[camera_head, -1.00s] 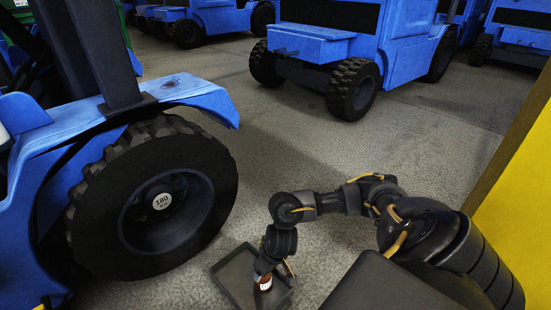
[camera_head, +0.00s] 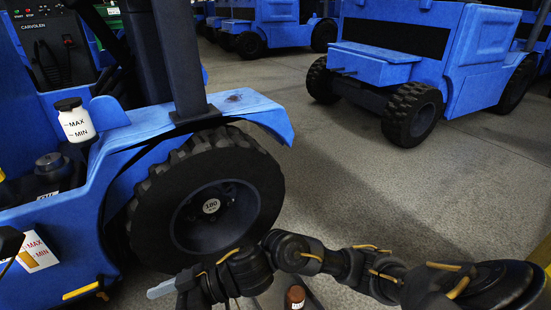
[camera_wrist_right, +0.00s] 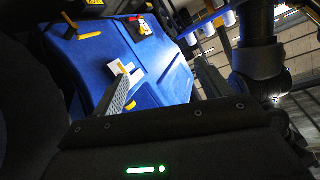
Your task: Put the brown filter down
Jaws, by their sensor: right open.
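The brown filter (camera_head: 295,297) stands at the bottom edge of the head view, with a white band low on it. It looks upright on the dark tray (camera_head: 314,300) on the floor, most of which is hidden or out of frame. My right gripper (camera_head: 165,289) is left of the filter, apart from it, in front of the big tyre. It is open, with nothing seen in it. One finger (camera_wrist_right: 120,95) shows in the right wrist view, against a blue vehicle body. I cannot make out my left gripper.
A blue vehicle with a large black tyre (camera_head: 215,200) fills the left side. Another blue vehicle (camera_head: 420,55) stands behind. Grey floor (camera_head: 390,180) between them is clear.

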